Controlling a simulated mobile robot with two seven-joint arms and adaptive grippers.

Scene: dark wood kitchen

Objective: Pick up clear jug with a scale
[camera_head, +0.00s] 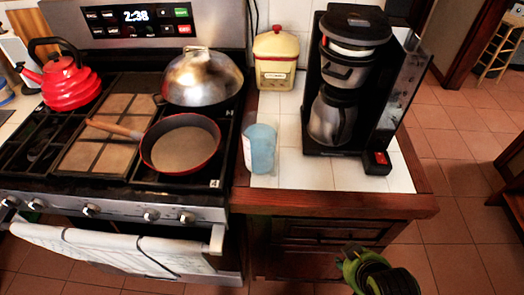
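The clear jug (260,150) is a small translucent bluish cup with faint markings on its left side. It stands upright on the white tiled counter (305,165), close to the stove's right edge. Nothing is holding it. A green and black part at the bottom edge, right of centre, looks like my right gripper (372,272). It is below and in front of the counter, well apart from the jug, and its fingers are not clear enough to tell open from shut. My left gripper is not in view.
A black coffee maker (340,85) stands right of the jug, and a cream and red canister (275,60) behind it. On the stove left are a red-rimmed pan (180,150), a domed lid (202,78) and a red kettle (70,82). The tiles before the coffee maker are clear.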

